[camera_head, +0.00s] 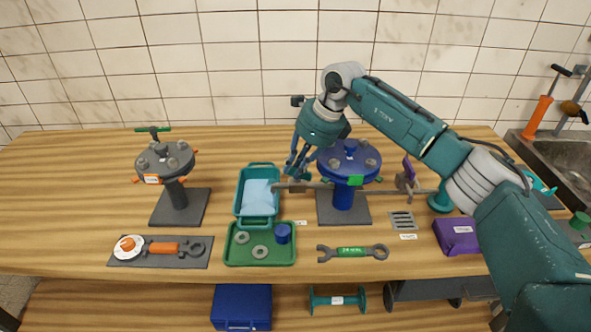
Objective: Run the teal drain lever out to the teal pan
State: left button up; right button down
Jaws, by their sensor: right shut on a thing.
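The teal pan (240,206) stands left of the blue flanged housing (349,164), with a light blue surface inside it. A grey horizontal rod (326,186) runs in front of the housing, its left end close to the pan's right edge. My right gripper (297,173) comes down over the rod, just left of the housing. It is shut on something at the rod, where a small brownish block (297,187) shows. The fingers cover what they hold, so I cannot make out the teal drain lever clearly. My left gripper is out of view.
A green tray (232,257) with rings and a blue cup is in front of the pan. A spanner (352,252), a drain grate (402,221) and a purple box (456,236) lie right of it. A grey flanged housing (166,160) stands left.

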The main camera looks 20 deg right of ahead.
jog(key=n, duration=0.2)
jog(key=n+g, duration=0.1)
jog(key=n, duration=0.1)
jog(key=shift+n+g+y, duration=0.3)
jog(key=shift+n+y, duration=0.1)
jog(key=shift+s, duration=0.1)
jog(key=c, duration=1.7)
grip_release()
jog(key=shift+d, duration=0.1)
jog(key=shift+o, duration=0.2)
jog(key=shift+r, duration=0.1)
jog(key=v, duration=1.2)
